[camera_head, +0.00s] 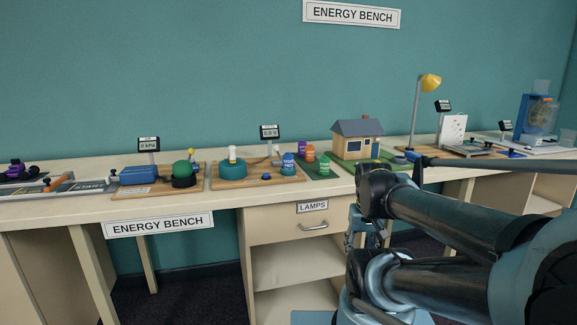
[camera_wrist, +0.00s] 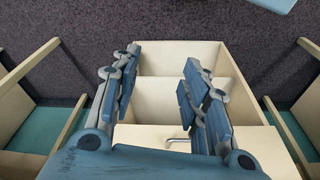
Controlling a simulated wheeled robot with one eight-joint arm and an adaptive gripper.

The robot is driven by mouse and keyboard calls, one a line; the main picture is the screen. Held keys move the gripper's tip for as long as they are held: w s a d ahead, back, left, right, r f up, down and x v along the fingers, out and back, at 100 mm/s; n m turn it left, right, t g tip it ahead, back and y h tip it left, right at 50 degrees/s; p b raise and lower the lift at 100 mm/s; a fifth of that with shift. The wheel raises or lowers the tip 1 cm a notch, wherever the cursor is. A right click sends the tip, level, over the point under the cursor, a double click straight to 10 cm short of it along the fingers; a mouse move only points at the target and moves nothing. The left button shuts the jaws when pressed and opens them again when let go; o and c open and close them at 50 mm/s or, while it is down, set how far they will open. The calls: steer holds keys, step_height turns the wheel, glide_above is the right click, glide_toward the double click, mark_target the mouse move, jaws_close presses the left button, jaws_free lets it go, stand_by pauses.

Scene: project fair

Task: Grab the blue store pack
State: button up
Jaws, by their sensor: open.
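No pack shows in the wrist view.
The bench top (camera_head: 225,207) has a bare front strip. Below it are a drawer with a handle (camera_head: 314,227) and open shelves (camera_wrist: 183,62). A model house (camera_head: 357,140) stands right of the packs, with a yellow lamp (camera_head: 430,83) beyond. A small display (camera_head: 269,132) rises behind the blue pack.

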steer(key=shift+o, duration=0.5)
steer(key=w+a+r+n, duration=0.2)
steer(key=w+r, duration=0.4)
steer(key=r, duration=0.5)
steer(key=shift+a+n, duration=0.25)
steer(key=shift+n, duration=0.55)
step_height(320, 180, up, 23)
steer(key=n+g, duration=0.2)
steer(key=n, duration=1)
glide_above(288, 153)
steer(key=f, duration=1.7)
steer(key=shift+w+f, duration=0.1)
steer(key=shift+w, duration=0.15)
steer(key=c, duration=1.3)
